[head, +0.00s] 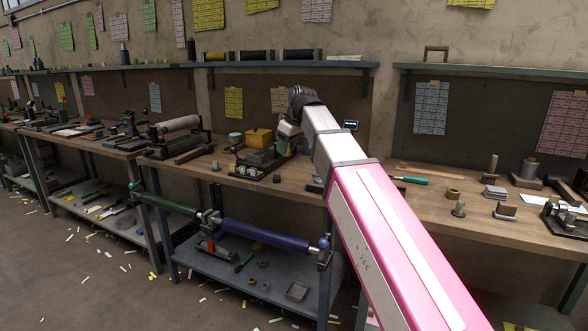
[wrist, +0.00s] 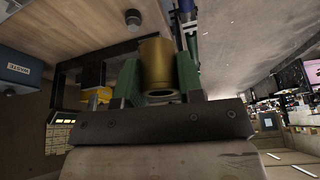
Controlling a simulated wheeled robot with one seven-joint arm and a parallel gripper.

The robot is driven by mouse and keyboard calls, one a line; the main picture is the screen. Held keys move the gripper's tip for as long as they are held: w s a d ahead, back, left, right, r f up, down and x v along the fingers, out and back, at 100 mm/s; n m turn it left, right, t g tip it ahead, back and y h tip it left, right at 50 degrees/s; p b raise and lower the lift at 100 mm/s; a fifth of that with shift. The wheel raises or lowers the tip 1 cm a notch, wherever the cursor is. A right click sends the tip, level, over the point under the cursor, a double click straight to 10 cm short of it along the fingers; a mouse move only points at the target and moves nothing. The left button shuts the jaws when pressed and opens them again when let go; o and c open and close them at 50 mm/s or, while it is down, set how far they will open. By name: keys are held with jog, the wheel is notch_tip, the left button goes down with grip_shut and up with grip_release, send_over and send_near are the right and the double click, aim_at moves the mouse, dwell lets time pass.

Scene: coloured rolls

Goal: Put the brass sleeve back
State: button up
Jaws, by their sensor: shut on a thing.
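The brass sleeve (wrist: 157,62) is a short, dull gold, hollow cylinder in the wrist view, with its open end facing the camera. My gripper (wrist: 158,78) is shut on it, with one green finger pressed against each side. The sleeve is held clear of the wooden bench top, which lies behind it at upper left. In the head view my arm reaches over the middle bench. The gripper and sleeve cannot be made out there behind the wrist.
A blue roll (head: 265,233) and a green roll (head: 165,204) lie along the bench's front. A teal-handled tool (head: 408,179) and a tan ring (head: 452,194) lie right of my arm.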

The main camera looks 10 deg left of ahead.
jog(key=w+a+f+m+t+h, duration=0.2)
jog(key=w+a+f+m, duration=0.1)
jog(key=w+a+m, duration=0.3)
jog(key=m, duration=0.1)
send_over(290, 176)
jog(key=s, duration=0.1)
jog(key=f, duration=0.7)
jog(key=shift+d, duration=0.25)
jog(key=shift+f, duration=2.05)
jog(key=shift+f, duration=0.1)
jog(key=o, duration=1)
jog(key=shift+c, duration=0.2)
jog(key=v, duration=1.2)
